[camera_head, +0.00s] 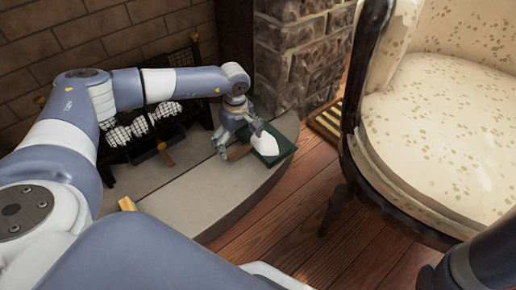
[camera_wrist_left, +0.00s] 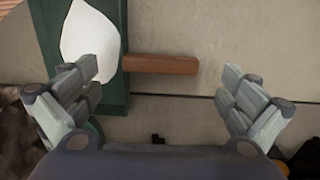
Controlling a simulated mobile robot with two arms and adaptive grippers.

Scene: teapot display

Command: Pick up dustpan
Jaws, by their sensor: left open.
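The dustpan (camera_head: 275,148) lies on the grey stone hearth near its right end. It has a green pan with a white leaf-shaped patch and a brown wooden handle (camera_head: 239,152). My left gripper (camera_head: 238,138) is above the handle side of the pan. In the left wrist view the gripper (camera_wrist_left: 160,95) is open and empty, with its fingers wide apart. The green pan (camera_wrist_left: 115,95) shows at the left, partly behind the left finger, and the handle (camera_wrist_left: 160,64) points right, ahead of the gap between the fingertips. My right gripper is not in view.
A fireplace grate with pale logs (camera_head: 130,130) stands behind the hearth (camera_head: 205,195). A stone pillar (camera_head: 295,65) rises just behind the dustpan. A cream armchair (camera_head: 440,120) stands at the right. Wooden floor (camera_head: 290,215) lies open between hearth and chair.

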